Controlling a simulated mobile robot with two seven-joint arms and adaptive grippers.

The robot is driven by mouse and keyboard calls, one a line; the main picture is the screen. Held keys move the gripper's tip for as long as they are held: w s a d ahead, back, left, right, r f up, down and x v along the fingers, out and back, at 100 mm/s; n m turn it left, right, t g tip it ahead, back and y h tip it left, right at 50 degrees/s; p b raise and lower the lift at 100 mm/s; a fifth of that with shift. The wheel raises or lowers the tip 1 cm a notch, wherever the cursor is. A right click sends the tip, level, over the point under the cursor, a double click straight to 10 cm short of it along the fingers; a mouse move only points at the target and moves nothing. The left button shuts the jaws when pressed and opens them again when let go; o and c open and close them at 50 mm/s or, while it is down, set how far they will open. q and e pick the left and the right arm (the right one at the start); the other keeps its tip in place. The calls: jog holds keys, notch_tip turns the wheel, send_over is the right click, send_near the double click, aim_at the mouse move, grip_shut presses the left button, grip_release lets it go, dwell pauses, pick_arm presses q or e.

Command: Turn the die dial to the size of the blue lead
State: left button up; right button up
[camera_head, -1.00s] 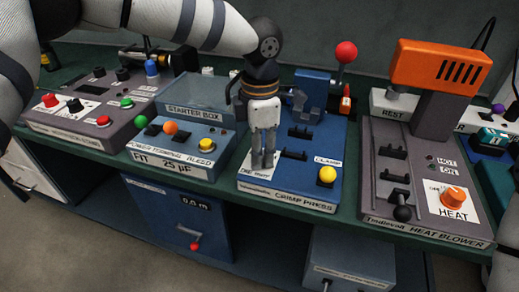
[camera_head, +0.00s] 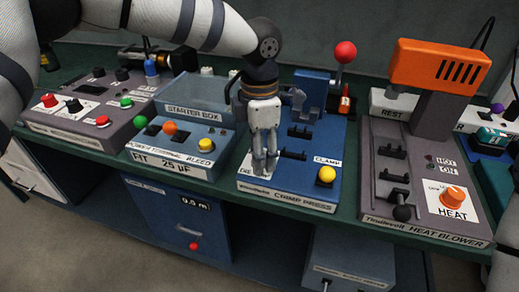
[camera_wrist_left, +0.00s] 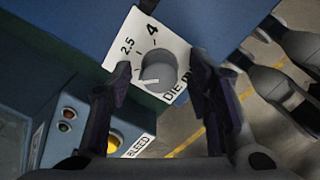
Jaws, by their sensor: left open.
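The die dial (camera_wrist_left: 157,70) is a round grey knob on a white plate on the blue crimp press (camera_head: 318,182). The plate (camera_wrist_left: 150,32) shows "2.5", "4" and part of the word "DIE". A pale mark shows on the knob's lower-left side; I cannot tell which size it selects. My left gripper (camera_head: 265,170) points down at the front left of the press, hiding the knob in the head view. In the wrist view its open fingers lie on either side of the knob; contact is unclear. I cannot make out the blue lead. My right gripper is out of view.
The starter box (camera_head: 190,115) is left of the press, with a yellow button facing it. A yellow clamp button (camera_head: 326,174) and red-knobbed lever (camera_head: 345,53) are on the press. The heat blower (camera_head: 438,66) stands right. The green bench edge runs just in front.

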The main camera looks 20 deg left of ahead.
pick_arm(q)
notch_tip(320, 180, up, 12)
dwell(0.3)
